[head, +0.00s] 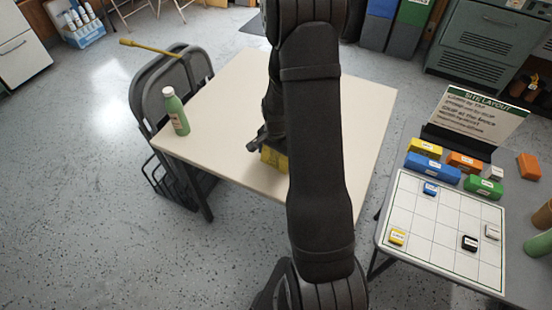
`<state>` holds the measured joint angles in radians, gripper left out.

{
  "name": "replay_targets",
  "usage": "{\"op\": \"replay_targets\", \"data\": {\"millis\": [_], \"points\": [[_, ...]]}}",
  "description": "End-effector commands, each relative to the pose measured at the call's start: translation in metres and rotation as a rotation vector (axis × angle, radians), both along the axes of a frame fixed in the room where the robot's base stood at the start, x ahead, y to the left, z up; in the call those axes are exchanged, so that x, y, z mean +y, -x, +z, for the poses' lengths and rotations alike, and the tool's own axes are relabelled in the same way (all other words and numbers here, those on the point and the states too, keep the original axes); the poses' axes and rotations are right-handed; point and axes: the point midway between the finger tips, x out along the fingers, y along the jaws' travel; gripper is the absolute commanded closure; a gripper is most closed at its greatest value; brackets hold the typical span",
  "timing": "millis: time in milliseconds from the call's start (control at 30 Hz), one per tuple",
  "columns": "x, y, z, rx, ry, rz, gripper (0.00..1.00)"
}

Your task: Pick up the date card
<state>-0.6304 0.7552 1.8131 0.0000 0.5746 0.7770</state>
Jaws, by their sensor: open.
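I cannot make out a date card for certain. A yellow thing (273,157) lies on the cream table (235,95), partly hidden behind my arm, and I cannot tell what it is. My gripper (257,145) is open, low over the table at the yellow thing's upper left edge. My arm hides part of the gripper, and I cannot tell whether it touches the yellow thing. The arm also covers a strip down the middle of the table.
A green bottle (175,112) stands at the table's left corner, by a grey folding chair (150,98). On the right, a grey table holds a white grid board (425,255) with small blocks, larger coloured blocks (433,168) and a "SITE LAYOUT" sign (478,114). The cream table's right part is clear.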

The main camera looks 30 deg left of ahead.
Motion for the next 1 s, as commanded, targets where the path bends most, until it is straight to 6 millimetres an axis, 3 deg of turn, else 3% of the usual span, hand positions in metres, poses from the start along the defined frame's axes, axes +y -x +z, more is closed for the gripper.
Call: {"op": "replay_targets", "data": {"millis": [133, 400, 567, 1000], "points": [[0.0, 0.0, -0.014, 0.001, 0.001, 0.0, 0.0], [0.0, 0.0, -0.016, -0.001, -0.001, 0.0, 0.0], [0.0, 0.0, -0.016, -0.001, -0.001, 0.0, 0.27], [0.001, -0.001, -0.009, -0.002, -0.002, 0.0, 0.27]]}}
